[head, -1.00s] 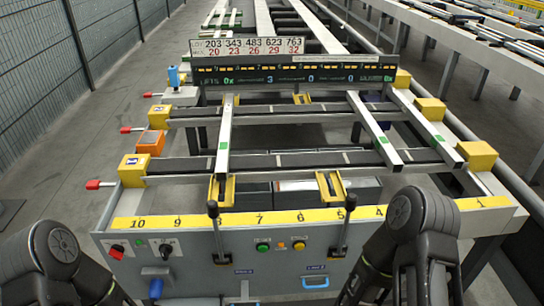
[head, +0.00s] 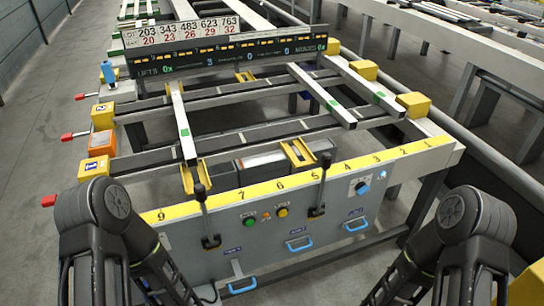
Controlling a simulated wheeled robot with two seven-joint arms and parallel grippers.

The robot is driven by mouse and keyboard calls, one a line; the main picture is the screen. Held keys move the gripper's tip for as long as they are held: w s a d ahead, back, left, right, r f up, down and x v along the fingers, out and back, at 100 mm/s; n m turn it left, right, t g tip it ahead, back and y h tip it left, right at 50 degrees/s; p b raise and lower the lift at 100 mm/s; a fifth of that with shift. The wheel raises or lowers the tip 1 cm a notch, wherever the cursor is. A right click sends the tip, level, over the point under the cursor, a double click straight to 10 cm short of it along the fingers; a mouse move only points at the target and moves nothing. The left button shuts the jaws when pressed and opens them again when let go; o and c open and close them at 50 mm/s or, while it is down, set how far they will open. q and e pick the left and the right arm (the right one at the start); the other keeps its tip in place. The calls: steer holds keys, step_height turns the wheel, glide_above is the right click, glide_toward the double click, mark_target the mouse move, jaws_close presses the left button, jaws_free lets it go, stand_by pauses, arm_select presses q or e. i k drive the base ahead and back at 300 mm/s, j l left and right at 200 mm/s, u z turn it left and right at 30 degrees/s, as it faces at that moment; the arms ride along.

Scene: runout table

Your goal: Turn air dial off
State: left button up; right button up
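A dial with a blue knob (head: 362,187) sits on a pale square plate at the right part of the grey front panel (head: 340,215). Its label is too small to read, so I cannot tell whether it is the air dial or which setting it points to. The red and black dials at the panel's left end are not visible now; my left arm covers much of that area. My left and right arms show at the lower corners, but both grippers are out of view.
Two black levers (head: 204,215) and (head: 321,185) stand up before the panel. Green (head: 249,223) and yellow (head: 283,211) buttons sit between them. Blue handles (head: 299,244) line the lower panel. The yellow numbered strip (head: 240,195) runs along the top edge. Floor is open at left.

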mark_target(362, 188)
steer(key=k+j, duration=0.15)
steer(key=j, duration=0.2)
steer(key=k+j+z, duration=0.1)
steer(key=j, duration=0.3)
steer(key=k+j+z, duration=0.1)
steer(key=j, duration=0.25)
steer(key=k+j, duration=0.2)
steer(key=j, duration=0.15)
